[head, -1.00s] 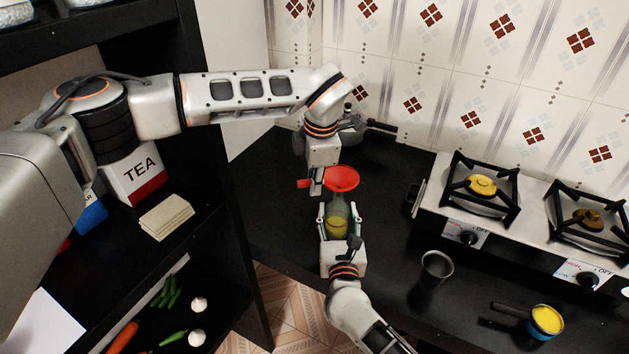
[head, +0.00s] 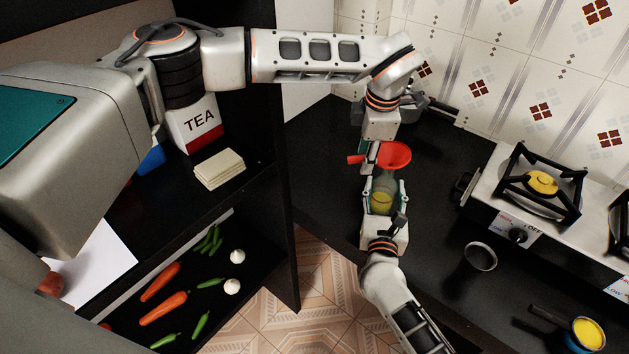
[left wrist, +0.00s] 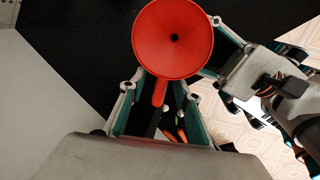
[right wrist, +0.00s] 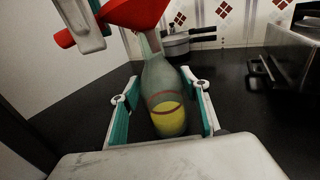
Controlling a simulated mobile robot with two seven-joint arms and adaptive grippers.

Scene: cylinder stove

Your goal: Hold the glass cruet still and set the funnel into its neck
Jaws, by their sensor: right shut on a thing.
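The red funnel (head: 396,155) sits at the mouth of the glass cruet (right wrist: 158,92), its cone wide side up. In the right wrist view its stem appears to enter the neck, partly hidden by the cone. The cruet stands upright on the black counter with yellow liquid inside. My right gripper (head: 384,187) is shut around the cruet's body. My left gripper (left wrist: 160,88) is just beside the funnel; its fingers are apart, with the funnel's red handle between them and gaps on both sides.
A metal cup (head: 480,257) and a pan with yellow contents (head: 586,334) stand right on the counter. The stove (head: 520,218) is at the right, a pot (right wrist: 188,42) behind. A shelf with vegetables, a TEA box (head: 197,125) and cream-coloured slabs (head: 219,169) is at the left.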

